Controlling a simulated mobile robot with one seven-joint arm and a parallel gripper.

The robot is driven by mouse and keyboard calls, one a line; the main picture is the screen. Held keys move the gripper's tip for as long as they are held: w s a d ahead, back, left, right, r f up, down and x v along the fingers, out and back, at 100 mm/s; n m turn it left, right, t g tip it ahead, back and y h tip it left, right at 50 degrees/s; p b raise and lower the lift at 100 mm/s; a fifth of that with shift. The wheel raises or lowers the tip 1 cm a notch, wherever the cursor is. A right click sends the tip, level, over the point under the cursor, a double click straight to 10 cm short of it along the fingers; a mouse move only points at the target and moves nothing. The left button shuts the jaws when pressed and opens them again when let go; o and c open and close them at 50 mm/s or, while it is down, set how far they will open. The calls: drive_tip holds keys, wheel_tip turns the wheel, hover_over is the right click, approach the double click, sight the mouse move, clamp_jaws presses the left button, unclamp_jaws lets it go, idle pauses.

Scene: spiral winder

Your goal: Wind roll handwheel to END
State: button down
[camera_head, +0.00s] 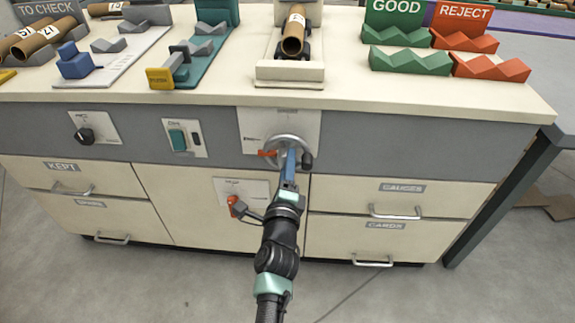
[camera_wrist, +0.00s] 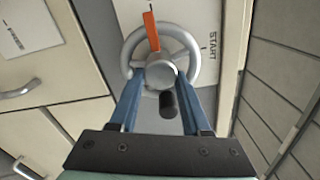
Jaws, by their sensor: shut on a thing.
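The roll handwheel (camera_head: 276,139) is a grey metal ring on a white plate on the bench front. Its orange pointer (camera_head: 267,153) points left in the head view and up in the wrist view (camera_wrist: 151,32). Its black knob (camera_head: 307,160) is on the opposite side, between my fingers in the wrist view (camera_wrist: 168,104). The START mark (camera_wrist: 212,50) is right of the wheel in the wrist view. No END mark is readable. My gripper (camera_head: 290,155) is shut on the wheel's round hub (camera_wrist: 160,72), its blue fingers on either side.
A dark knob (camera_head: 85,135) and a green switch (camera_head: 178,139) are further left. Drawer handles (camera_head: 396,212) stick out at lower right. A cardboard tube (camera_head: 293,35) lies above.

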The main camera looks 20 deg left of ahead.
drive_tip(key=shift+c, duration=1.8)
unclamp_jaws()
drive_tip(key=p+v, duration=0.6)
drive_tip(key=v, duration=0.7)
